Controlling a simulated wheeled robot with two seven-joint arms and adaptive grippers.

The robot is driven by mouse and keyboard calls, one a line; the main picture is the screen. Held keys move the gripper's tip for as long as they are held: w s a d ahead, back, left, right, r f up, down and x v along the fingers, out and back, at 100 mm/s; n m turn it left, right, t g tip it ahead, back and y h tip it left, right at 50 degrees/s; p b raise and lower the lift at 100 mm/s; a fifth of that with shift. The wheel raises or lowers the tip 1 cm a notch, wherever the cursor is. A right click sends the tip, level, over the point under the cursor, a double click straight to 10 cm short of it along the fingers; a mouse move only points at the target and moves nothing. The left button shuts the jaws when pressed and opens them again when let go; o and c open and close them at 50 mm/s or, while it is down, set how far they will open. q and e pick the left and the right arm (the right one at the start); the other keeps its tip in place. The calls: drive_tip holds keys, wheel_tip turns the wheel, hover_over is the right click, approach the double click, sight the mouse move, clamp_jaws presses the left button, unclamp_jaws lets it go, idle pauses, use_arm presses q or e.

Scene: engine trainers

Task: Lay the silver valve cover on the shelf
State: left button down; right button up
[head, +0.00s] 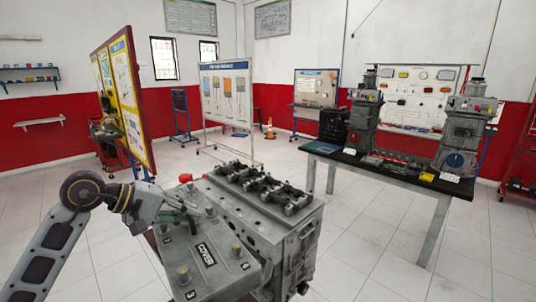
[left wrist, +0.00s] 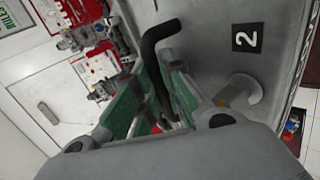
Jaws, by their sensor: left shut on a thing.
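The silver valve cover (head: 222,269) is a grey box with a "COVER" label, number tags and round knobs on top. It appears low in the head view, in front of and left of the engine block (head: 262,213). My left gripper (head: 181,212) is at the cover's far left end. In the left wrist view its green-padded fingers (left wrist: 158,98) are shut on a bent black handle or hose (left wrist: 157,42) on the cover (left wrist: 205,45), beside tag "2". I cannot tell whether the cover touches the engine. My right gripper is out of view.
A light wall shelf (head: 40,122) at far left looks bare; a blue shelf (head: 30,79) above holds small items. A yellow-edged display board (head: 122,95) stands left. A dark-topped table (head: 395,172) with engine models stands right. Tiled floor between is open.

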use_arm(q)
drive_tip(key=s+f, duration=0.3)
drive_tip(key=f, duration=0.6)
drive_tip(key=s+a+f, duration=0.1)
drive_tip(key=s+f, duration=0.2)
drive_tip(key=f, duration=0.6)
drive_tip(key=shift+a, duration=0.15)
drive_tip(key=shift+s+f, duration=0.1)
wheel_tip(320, 180, down, 8)
drive_tip(key=s, duration=0.2)
drive_tip(key=shift+s+f, duration=0.15)
idle(0.8)
drive_tip(key=shift+a, duration=0.1)
